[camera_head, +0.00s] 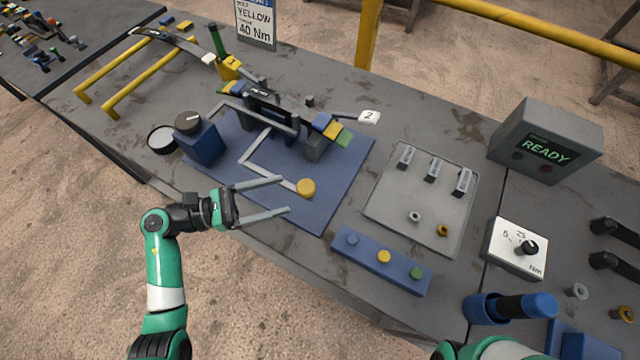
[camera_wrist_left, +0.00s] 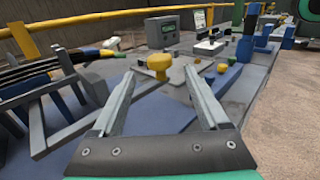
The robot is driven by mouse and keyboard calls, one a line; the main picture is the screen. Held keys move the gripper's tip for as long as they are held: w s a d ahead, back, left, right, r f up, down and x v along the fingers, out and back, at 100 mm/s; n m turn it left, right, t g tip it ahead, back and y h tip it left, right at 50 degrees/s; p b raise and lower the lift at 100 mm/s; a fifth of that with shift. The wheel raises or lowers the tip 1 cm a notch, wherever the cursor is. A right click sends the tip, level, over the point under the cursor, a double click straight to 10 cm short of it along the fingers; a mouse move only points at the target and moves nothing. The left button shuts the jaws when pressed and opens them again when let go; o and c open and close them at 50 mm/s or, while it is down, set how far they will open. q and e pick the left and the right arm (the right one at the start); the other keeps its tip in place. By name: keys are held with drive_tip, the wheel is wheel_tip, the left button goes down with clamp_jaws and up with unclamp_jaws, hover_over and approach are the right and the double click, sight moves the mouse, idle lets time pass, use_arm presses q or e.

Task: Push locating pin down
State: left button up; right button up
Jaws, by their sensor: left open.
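A round yellow knob (camera_head: 306,187), which may be the locating pin's head, stands at the end of a bent grey bar on the blue fixture plate (camera_head: 345,185). My left gripper (camera_head: 283,195) is open and empty. In the head view its two fingers reach toward the knob from the left. In the left wrist view the knob (camera_wrist_left: 159,64) lies ahead, between the lines of the open fingers (camera_wrist_left: 158,83). I cannot tell the exact gap, and no contact shows.
A blue block with a dark dial (camera_head: 200,141) and a grey clamp frame (camera_head: 270,108) stand behind the knob. A grey tray (camera_head: 390,205) with small parts and a blue strip with coloured buttons (camera_head: 366,262) lie to the right. A READY box (camera_head: 545,140) stands farther right.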

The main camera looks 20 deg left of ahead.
use_arm(q)
drive_tip(key=b+x, duration=0.1)
drive_tip(key=x, duration=0.9)
drive_tip(key=shift+d, duration=0.15)
clamp_jaws()
idle(0.9)
